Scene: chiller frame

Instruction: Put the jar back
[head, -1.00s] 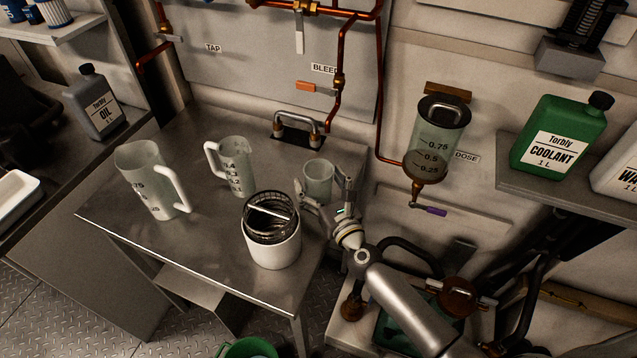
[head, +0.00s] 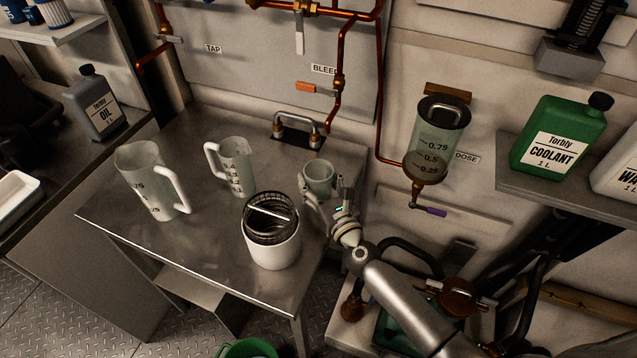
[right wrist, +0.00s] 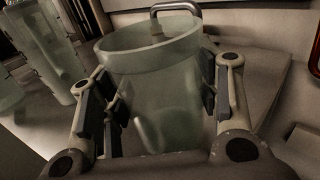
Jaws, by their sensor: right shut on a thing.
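The jar (head: 319,176) is a small, clear greenish cup with an open top. It is upright at the right end of the metal table, in front of the metal handle. My right gripper (head: 324,202) is shut on it, reaching in from the lower right. In the right wrist view the jar (right wrist: 158,95) fills the middle, with a dark-padded finger against each side. I cannot tell whether its base touches the table. My left gripper is not in view.
Two measuring jugs (head: 153,182) (head: 236,165) and a white canister with a basket (head: 272,245) stand on the metal table (head: 205,260). A metal handle (head: 298,122) rises behind the jar. A dosing cylinder (head: 437,140) hangs on the wall to the right, beside a coolant bottle (head: 559,140).

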